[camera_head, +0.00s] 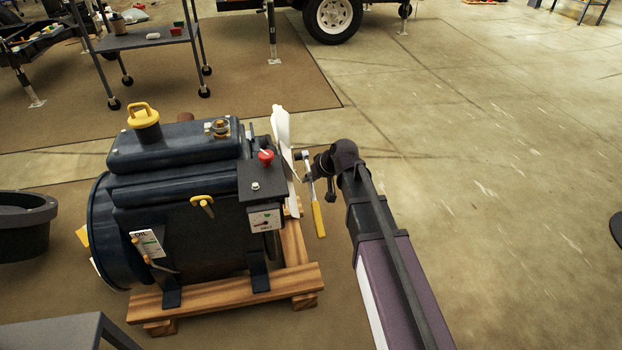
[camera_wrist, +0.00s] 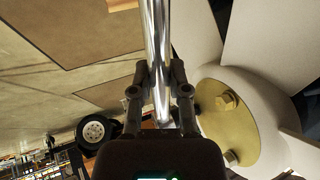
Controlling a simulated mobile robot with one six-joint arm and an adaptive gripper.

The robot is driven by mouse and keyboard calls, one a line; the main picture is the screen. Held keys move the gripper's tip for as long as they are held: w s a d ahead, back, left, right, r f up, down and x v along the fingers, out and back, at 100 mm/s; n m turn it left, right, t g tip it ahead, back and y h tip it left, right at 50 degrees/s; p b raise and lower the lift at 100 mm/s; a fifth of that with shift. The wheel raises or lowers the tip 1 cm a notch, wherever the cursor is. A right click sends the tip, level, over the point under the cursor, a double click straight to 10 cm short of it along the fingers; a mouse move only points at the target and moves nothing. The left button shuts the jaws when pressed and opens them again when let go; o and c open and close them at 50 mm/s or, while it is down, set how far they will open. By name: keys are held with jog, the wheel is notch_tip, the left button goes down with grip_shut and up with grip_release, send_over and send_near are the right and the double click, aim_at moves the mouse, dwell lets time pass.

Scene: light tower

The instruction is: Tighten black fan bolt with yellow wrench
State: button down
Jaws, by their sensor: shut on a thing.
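The wrench has a yellow handle (camera_head: 318,220) that hangs down and a bright metal shaft, which crosses the wrist view (camera_wrist: 156,35). My gripper (camera_wrist: 160,78) is shut on that shaft, with one finger on each side; it also shows beside the fan in the head view (camera_head: 309,179). The white fan (camera_head: 283,140) is on the right end of the dark blue engine (camera_head: 185,170). In the wrist view its gold hub (camera_wrist: 243,124), with brass-coloured bolts (camera_wrist: 227,101), is right of the shaft.
The engine stands on a wooden pallet (camera_head: 230,292). A black tub (camera_head: 22,222) is at the left, and a wheeled cart (camera_head: 145,39) stands behind. A trailer wheel (camera_head: 333,16) is at the back.

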jog(key=shift+s+a, duration=0.2)
jog(key=shift+a, duration=0.45)
dwell(0.3)
jog(key=c, duration=1.3)
grip_release()
jog(key=shift+c, duration=0.2)
grip_shut()
jog(key=shift+r+p, duration=0.2)
jog(key=shift+p, duration=0.15)
jog(key=shift+s+r+g+p, duration=0.1)
jog(key=shift+r+g+p, duration=0.15)
jog(key=shift+g+p, duration=0.25)
jog(key=shift+s, duration=0.1)
jog(key=shift+r+g, duration=0.2)
jog(key=shift+g, duration=0.2)
